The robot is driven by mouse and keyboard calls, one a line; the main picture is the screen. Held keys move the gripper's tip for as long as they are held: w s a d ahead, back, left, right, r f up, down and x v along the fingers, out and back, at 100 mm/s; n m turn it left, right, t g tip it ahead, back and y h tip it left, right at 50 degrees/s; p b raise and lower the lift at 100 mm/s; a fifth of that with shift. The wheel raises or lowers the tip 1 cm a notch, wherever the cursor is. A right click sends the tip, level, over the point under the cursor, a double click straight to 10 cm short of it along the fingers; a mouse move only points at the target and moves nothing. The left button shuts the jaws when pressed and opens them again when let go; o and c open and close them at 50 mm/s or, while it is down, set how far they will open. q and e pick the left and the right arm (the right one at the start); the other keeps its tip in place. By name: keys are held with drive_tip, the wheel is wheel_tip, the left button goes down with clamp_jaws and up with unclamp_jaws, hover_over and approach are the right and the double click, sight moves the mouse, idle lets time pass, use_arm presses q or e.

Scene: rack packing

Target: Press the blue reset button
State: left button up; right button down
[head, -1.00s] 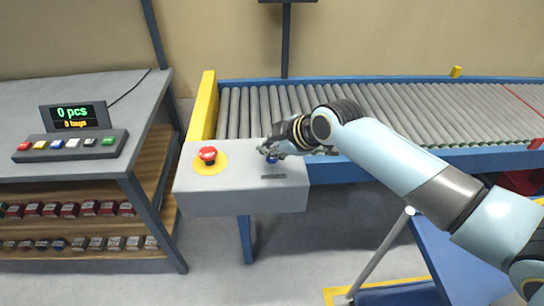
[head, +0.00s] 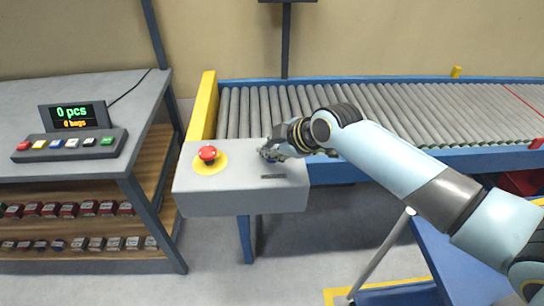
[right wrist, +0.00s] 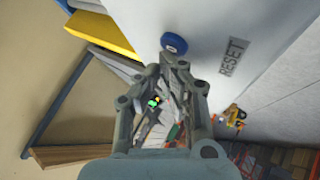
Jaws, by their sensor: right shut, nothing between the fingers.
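The blue reset button (right wrist: 174,43) shows in the right wrist view on the face of a grey control box (head: 235,202), beside a printed RESET label (right wrist: 233,57). My right gripper (head: 266,154) is shut and empty over the right part of the box top. It hides the blue button in the head view. In the right wrist view the closed fingertips (right wrist: 176,62) lie right beside the button; whether they touch it I cannot tell. My left gripper is not in view.
A red mushroom button (head: 208,153) on a yellow disc sits left on the box. A roller conveyor (head: 400,105) runs behind. A left bench holds a button panel (head: 70,145) with a blue button of its own and a display (head: 75,116) reading 0 pcs.

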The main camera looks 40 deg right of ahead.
drive_tip(key=shift+f, duration=0.4)
idle(0.3)
drive_tip(key=shift+r+p, duration=0.6)
drive_tip(key=shift+r, duration=0.2)
wheel_tip(320, 180, up, 5)
drive_tip(key=p, duration=0.5)
idle(0.4)
idle(0.4)
